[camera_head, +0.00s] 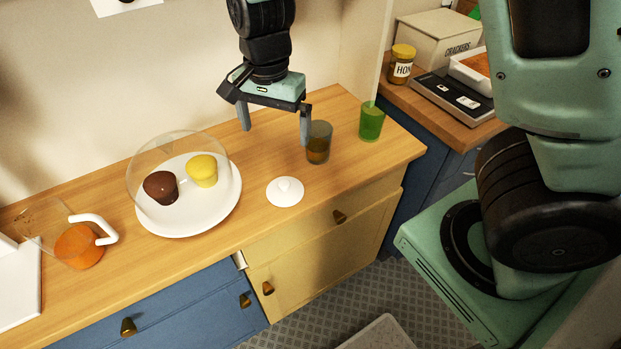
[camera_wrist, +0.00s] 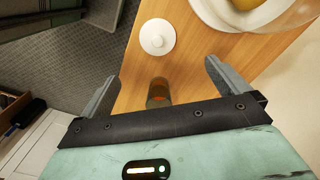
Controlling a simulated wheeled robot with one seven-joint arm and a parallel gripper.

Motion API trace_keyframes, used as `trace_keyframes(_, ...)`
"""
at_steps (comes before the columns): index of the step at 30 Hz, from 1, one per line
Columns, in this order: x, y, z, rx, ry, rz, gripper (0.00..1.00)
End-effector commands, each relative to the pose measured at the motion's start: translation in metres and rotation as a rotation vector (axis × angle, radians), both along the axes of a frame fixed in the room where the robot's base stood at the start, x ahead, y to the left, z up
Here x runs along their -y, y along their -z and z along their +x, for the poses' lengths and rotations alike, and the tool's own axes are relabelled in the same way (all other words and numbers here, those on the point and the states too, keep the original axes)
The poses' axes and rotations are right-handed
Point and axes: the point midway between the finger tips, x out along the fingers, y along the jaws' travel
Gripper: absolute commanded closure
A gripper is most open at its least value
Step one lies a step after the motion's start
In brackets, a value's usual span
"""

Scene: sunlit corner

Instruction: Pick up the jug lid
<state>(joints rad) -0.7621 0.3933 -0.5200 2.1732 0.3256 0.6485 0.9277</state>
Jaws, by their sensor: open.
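The jug lid is a round white lid (camera_head: 285,191) with a small knob, lying flat on the wooden counter. In the wrist view the lid (camera_wrist: 157,37) lies beyond the fingertips, near the counter's edge. My gripper (camera_head: 275,130) is open and empty, pointing down above the counter, behind the lid in the head view. Its two fingers also show in the wrist view (camera_wrist: 160,80), wide apart. A clear jug (camera_head: 80,245) with a white handle and orange contents stands at the left end of the counter, without a lid on it.
A glass with brown drink (camera_head: 318,146) stands close to my right finger, and a green glass (camera_head: 371,122) is further right. A white plate (camera_head: 222,215) holds a brown and a yellow muffin under a clear dome (camera_head: 150,160). Bare wood surrounds the lid.

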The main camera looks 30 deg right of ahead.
Motion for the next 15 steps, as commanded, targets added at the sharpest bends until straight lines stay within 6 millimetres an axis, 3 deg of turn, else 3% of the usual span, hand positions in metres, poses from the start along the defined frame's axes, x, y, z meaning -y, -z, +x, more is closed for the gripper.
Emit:
trace_keyframes(5, 0.002, 0.023, 0.0, -0.004, 0.014, -0.006, 0.0)
trace_keyframes(15, 0.002, 0.093, 0.0, -0.003, 0.013, -0.005, 0.0)
